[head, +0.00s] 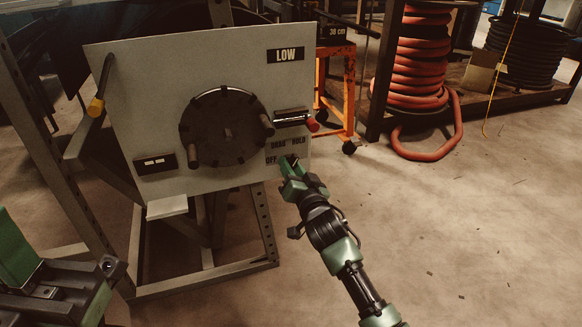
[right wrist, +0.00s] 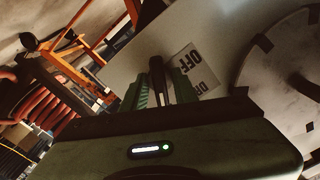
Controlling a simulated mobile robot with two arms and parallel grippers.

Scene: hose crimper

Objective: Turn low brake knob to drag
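The grey-white panel (head: 140,80) marked LOW stands on a metal frame. Its lower right corner carries a brake label (head: 272,160) with OFF, DRAG and HOLD; the OFF part also shows in the right wrist view (right wrist: 182,60). My right gripper (head: 292,166) is at this corner and covers most of the knob in the head view. In the right wrist view, the dark brake knob (right wrist: 157,82) stands between my two green fingertips. I cannot tell whether both fingers touch it. Part of my left arm shows at the lower left; its fingers are not clearly seen.
A dark round wheel (head: 225,120) with grips sits mid-panel, left of the label. A red-ended handle (head: 312,124) sticks out just above it. A yellow-tipped lever (head: 97,105) is at the left edge. An orange cart (head: 345,85) and red hose reel (head: 415,60) stand behind.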

